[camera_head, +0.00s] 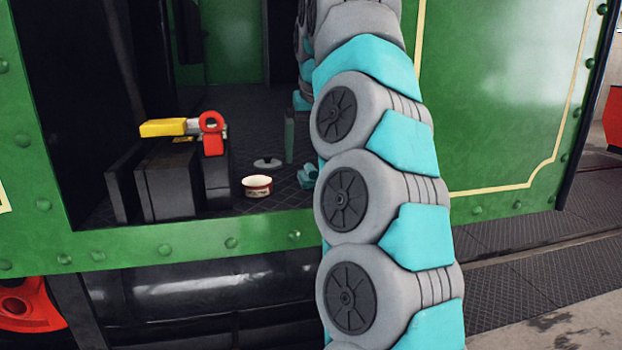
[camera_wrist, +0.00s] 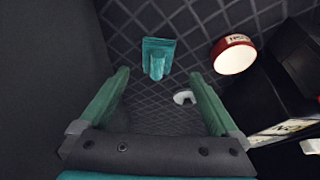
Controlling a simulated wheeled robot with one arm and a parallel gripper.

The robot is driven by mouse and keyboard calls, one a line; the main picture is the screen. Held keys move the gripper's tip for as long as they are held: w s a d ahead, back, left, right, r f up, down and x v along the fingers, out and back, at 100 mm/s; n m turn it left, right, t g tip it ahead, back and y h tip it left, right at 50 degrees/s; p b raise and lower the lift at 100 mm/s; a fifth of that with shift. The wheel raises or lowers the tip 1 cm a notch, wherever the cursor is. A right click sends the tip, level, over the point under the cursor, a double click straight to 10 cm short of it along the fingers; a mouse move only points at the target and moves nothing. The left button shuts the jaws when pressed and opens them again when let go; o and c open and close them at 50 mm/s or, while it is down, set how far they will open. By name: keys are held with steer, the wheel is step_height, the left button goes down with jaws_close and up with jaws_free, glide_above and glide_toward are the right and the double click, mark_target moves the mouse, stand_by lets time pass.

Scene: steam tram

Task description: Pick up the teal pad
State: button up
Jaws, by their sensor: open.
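The teal pad (camera_wrist: 157,56) lies on the dark diamond-patterned floor, with a narrower raised part toward my gripper. In the head view the teal pad (camera_head: 307,176) is on the cab floor, partly hidden by my arm. My gripper (camera_wrist: 160,75) is open and empty, its two green fingers spread apart. The pad shows between and just beyond the fingertips in the wrist view. In the head view one green finger hangs above the floor, behind and left of my arm; the rest of the gripper is mostly hidden.
A red-and-white round tin (camera_head: 257,186) stands left of the pad in the head view. A pale round piece (camera_wrist: 184,97) lies on the floor near it. Black boxes (camera_head: 170,185) with a yellow-and-red item (camera_head: 165,127) stand farther left. The green cab wall (camera_head: 510,110) frames the opening.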

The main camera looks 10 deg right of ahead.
mark_target(312, 167)
steer(key=shift+f, duration=0.2)
steer(key=b+x, duration=0.1)
steer(key=x, duration=0.2)
steer(key=shift+d+f+b, duration=0.2)
steer(key=shift+b, duration=0.1)
steer(key=shift+x, duration=0.8)
steer(key=shift+w, duration=0.1)
steer(key=c, duration=1.4)
steer(key=shift+c, duration=0.2)
steer(key=shift+r, duration=0.1)
